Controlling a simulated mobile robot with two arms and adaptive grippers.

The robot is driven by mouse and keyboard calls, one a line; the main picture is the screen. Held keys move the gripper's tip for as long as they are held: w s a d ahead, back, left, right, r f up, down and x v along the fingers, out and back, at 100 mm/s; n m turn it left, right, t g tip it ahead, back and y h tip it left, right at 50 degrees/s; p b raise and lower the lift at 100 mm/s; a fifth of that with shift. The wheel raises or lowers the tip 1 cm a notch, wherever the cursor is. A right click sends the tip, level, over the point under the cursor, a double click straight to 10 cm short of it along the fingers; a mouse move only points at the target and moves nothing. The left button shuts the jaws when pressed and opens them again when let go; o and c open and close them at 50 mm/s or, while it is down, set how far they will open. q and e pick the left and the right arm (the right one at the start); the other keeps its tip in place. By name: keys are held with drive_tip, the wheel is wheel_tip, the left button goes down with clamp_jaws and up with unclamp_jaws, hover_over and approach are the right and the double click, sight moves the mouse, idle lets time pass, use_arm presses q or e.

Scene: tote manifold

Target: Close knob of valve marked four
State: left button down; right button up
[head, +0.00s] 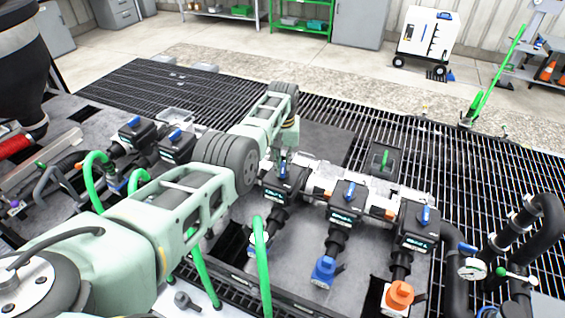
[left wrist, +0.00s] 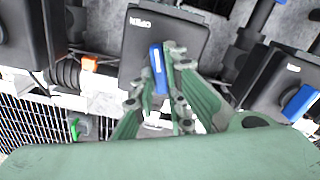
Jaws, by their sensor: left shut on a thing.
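A row of black valve boxes stands on the manifold. My left gripper (head: 283,164) reaches down onto the leftmost valve box (head: 287,184) of the near row in the head view. In the left wrist view its fingers (left wrist: 160,75) are shut on that valve's blue knob (left wrist: 157,69), which lies along the box. The box (left wrist: 140,42) bears the word OPEN, seen upside down. Two more valves with blue knobs stand to its right, a middle one (head: 347,196) and a right one (head: 421,222). I cannot read any valve numbers. My right gripper is out of view.
Two further valve boxes (head: 137,132) with blue knobs stand at left. Green hoses (head: 261,262) rise near my arm. A metal grating (head: 480,180) lies behind the manifold.

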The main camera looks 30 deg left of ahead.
sight(284, 166)
use_arm(q)
drive_tip(key=shift+m, duration=2)
drive_tip(key=shift+w+d, duration=0.1)
drive_tip(key=c, duration=1.8)
unclamp_jaws()
wheel_tip(284, 166, up, 12)
